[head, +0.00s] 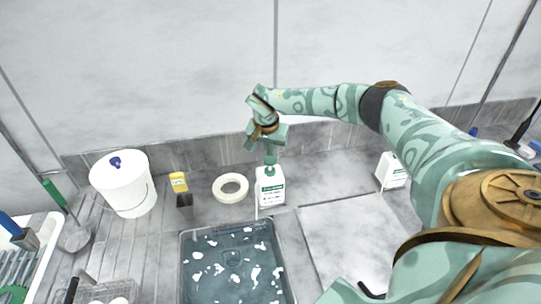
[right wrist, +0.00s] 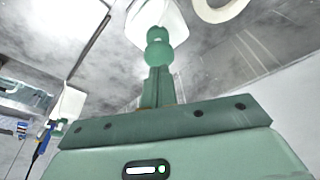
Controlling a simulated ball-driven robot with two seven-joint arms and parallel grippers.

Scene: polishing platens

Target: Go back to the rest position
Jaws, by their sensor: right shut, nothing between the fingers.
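My right gripper (head: 270,158) is at the back of the counter, pointing down just above a white bottle (head: 270,188) with a green pump top and a green label. In the right wrist view, the shut fingers (right wrist: 157,75) point at the round green pump head (right wrist: 158,50), with the white bottle (right wrist: 165,18) behind it. The fingers are shut with nothing between them. I cannot tell whether the fingertips touch the pump. The bottle stands upright. My left gripper is not in view.
A basin of foamy water (head: 232,272) lies in front of the bottle. To its left are a white ring (head: 230,188), a yellow-topped block (head: 178,182) and a white bucket (head: 124,185). Another white bottle (head: 391,171) stands to the right. A bare grey slab (head: 355,240) is clear.

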